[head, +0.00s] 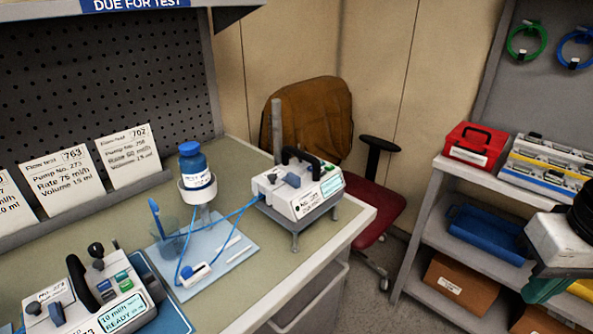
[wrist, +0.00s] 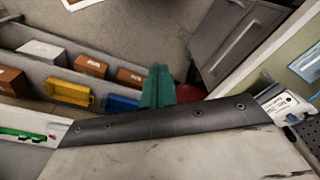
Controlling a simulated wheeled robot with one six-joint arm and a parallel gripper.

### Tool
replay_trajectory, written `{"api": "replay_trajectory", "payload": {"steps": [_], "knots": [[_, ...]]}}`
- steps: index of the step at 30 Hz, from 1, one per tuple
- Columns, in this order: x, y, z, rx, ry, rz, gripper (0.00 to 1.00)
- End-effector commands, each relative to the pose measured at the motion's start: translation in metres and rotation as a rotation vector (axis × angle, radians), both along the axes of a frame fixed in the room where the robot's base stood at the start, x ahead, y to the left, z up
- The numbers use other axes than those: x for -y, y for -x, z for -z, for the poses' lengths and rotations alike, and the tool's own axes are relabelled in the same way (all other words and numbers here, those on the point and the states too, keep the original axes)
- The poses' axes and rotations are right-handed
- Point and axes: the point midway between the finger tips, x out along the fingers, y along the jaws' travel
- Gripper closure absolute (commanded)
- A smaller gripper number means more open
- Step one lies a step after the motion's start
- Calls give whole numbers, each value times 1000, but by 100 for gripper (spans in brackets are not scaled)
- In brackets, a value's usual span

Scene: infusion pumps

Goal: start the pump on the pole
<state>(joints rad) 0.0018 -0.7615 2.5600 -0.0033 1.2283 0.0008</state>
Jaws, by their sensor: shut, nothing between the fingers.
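The pump on the pole (head: 299,190) is a white box with a black handle, a grey clamp and a small greenish screen (head: 331,184), too small to read. It sits on a grey stand by a short grey pole (head: 277,130) near the bench's right end. What looks like part of it shows at the right edge of the wrist view (wrist: 283,104). My gripper (head: 543,290) is at the lower right of the head view, by the shelves and well away from the pump. Its teal fingers are together and empty in the wrist view (wrist: 157,88).
A second pump (head: 105,297), its screen reading READY, stands at the bench's front left. A chair (head: 310,120) stands behind. Shelves (head: 455,268) hold bins. Floor (head: 370,300) shows between bench and shelves.

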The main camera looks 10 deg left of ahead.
Motion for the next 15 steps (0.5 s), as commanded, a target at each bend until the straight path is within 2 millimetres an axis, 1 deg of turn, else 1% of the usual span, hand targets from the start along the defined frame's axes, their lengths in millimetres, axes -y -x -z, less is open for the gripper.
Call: {"api": "replay_trajectory", "payload": {"steps": [8, 10, 11, 13, 14, 15], "knots": [[0, 0, 0, 1, 0, 0, 100], [-2, -6, -2, 9, -3, 2, 100], [-3, -10, -3, 16, -5, 3, 100], [-9, -28, -9, 45, -16, 12, 100], [-14, -40, -12, 64, -23, 17, 100], [-21, -57, -17, 93, -36, 27, 100]]}}
